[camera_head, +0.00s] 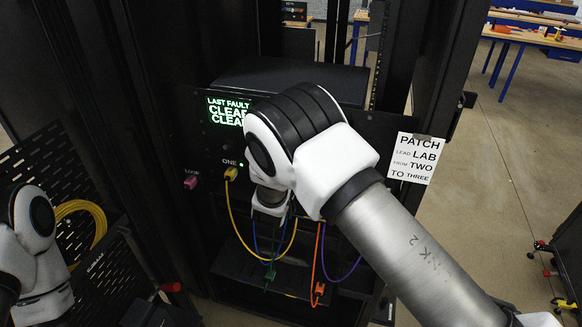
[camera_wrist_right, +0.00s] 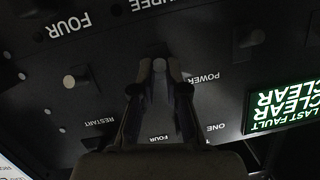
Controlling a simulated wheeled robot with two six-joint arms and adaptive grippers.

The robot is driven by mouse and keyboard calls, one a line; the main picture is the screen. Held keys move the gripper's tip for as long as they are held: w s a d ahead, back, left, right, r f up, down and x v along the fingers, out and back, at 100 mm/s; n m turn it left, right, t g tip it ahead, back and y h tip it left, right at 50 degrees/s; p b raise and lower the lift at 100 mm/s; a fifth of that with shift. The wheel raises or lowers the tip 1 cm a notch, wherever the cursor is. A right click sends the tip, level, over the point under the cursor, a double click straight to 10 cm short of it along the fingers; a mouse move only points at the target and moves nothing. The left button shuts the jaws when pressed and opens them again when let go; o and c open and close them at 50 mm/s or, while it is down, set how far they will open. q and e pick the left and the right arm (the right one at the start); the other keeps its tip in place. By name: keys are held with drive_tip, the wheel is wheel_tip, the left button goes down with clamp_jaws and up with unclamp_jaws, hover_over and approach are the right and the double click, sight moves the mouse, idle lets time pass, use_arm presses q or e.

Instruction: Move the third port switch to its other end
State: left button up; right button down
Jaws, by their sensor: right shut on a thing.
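In the right wrist view, which shows the panel upside down, my right gripper (camera_wrist_right: 160,69) has its two fingertips closed around a small pale-tipped switch (camera_wrist_right: 159,65). The labels POWER, THREE and FOUR are around it. I cannot tell from the picture which port this switch belongs to. Another pale-tipped switch (camera_wrist_right: 69,81) stands apart from the gripper, toward the RESTART label. In the head view my right arm covers the middle of the panel and hides the switches and the fingertips. Of my left arm only white links show at the left edge; its gripper is not visible.
The panel's screen (camera_head: 229,111) reads LAST FAULT, CLEAR, CLEAR. A yellow plug (camera_head: 231,174) sits under ONE, with a pink plug (camera_head: 190,182) left of it. Green (camera_head: 270,274) and orange (camera_head: 319,290) plugs hang below. A patch note (camera_head: 411,158) is on the right.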

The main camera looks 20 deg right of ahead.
drive_tip(key=shift+w+d+r+g+y+p, duration=0.1)
drive_tip(key=shift+r+g+y, duration=0.2)
drive_tip(key=shift+g+y, duration=0.45)
drive_tip(key=shift+w+d+r+g+y+p, duration=0.15)
drive_tip(key=shift+r+g+y, duration=0.25)
drive_tip(key=shift+g, duration=0.8)
drive_tip(key=shift+w+d+r+g+y+p, duration=0.1)
drive_tip(key=shift+r+g+y, duration=0.15)
drive_tip(key=shift+g+y, duration=0.5)
drive_tip(key=shift+g, duration=0.3)
drive_tip(key=c, duration=1.2)
unclamp_jaws()
drive_tip(key=shift+a, duration=0.1)
drive_tip(key=shift+w+f, duration=0.1)
drive_tip(key=shift+w, duration=0.1)
drive_tip(key=shift+s, duration=0.1)
